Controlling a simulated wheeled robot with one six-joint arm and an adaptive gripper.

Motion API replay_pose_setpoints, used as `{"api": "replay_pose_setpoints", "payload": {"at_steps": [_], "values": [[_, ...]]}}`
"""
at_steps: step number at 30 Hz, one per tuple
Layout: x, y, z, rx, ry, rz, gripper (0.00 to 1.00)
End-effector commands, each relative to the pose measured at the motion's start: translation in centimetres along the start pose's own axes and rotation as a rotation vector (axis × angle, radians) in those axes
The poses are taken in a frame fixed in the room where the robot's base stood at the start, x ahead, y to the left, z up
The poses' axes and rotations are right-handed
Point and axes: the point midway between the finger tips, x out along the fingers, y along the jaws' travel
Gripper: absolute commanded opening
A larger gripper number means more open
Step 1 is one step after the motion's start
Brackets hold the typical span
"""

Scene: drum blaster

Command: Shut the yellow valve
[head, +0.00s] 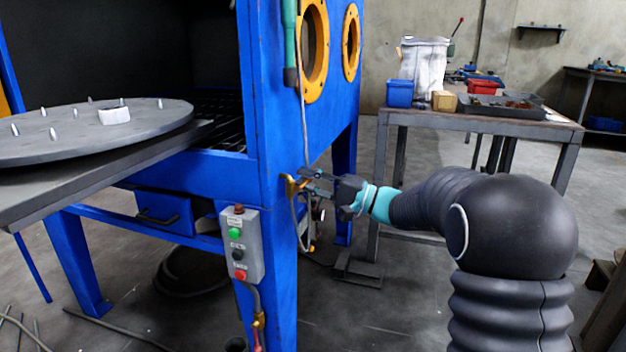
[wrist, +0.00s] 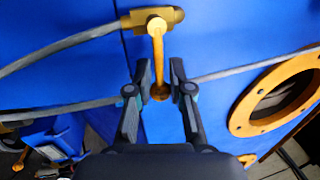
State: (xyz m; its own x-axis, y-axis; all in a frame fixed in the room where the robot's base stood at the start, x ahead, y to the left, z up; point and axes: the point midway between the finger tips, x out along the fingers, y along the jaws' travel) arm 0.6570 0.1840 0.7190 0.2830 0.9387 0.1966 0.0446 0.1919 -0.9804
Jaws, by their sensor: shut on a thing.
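The yellow valve (head: 292,186) is mounted on the blue cabinet's front corner post. In the wrist view its brass body (wrist: 174,16) sits in line with a grey hose, and its yellow lever (wrist: 157,48) points down the picture, roughly crosswise to the hose. My gripper (head: 310,180) reaches the valve from the right. In the wrist view my gripper (wrist: 160,78) has its two fingers on either side of the lever's free end, shut on it. The exact finger contact is hard to make out.
A control box (head: 240,245) with buttons hangs on the post below the valve. Grey hose runs beside the post. Orange-rimmed ports (head: 314,85) are above. A round turntable (head: 70,140) juts out at left. A workbench (head: 480,122) with bins stands at right, with open floor around it.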

Motion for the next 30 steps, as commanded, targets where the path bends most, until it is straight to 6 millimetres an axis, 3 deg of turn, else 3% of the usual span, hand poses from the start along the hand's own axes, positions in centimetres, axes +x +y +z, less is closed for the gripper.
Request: {"api": "replay_pose_setpoints", "payload": {"at_steps": [4, 5, 8, 20, 30], "values": [[0.2, 0.2, 0.2, 0.003, -0.005, 0.003, 0.0], [0.2, 0.2, 0.2, 0.003, -0.005, 0.003, 0.23], [0.1, 0.2, 0.1, 0.002, -0.003, 0.003, 0.47], [-0.8, 0.0, -0.2, -0.001, 0.004, 0.001, 0.47], [-6.6, 0.0, -0.1, 0.0, 0.005, 0.001, 0.47]]}}
